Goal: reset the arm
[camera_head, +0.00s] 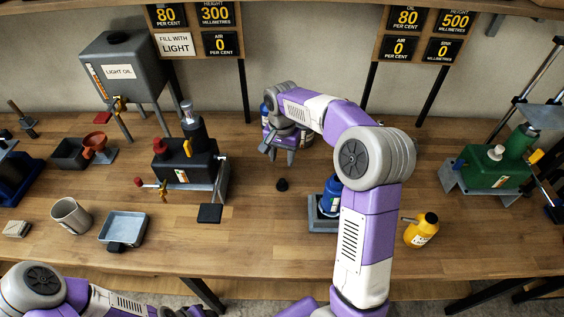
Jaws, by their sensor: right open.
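My right arm (365,235) rises from the bottom, bends at its elbow and reaches back over the bench. My right gripper (280,153) points down with its fingers apart, and I see nothing between them. A small black knob-like cap (282,185) is on the bench in front of the gripper. My left arm (110,302) lies low along the bottom left edge; its gripper is out of the frame.
A second blue bottle (330,198) stands in a grey tray (322,225), partly behind my right arm. A yellow oil can (421,231) is right of that arm. A black tank unit (188,160), mug (71,216) and shallow tray (123,228) are left; a green tank (490,168) is right.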

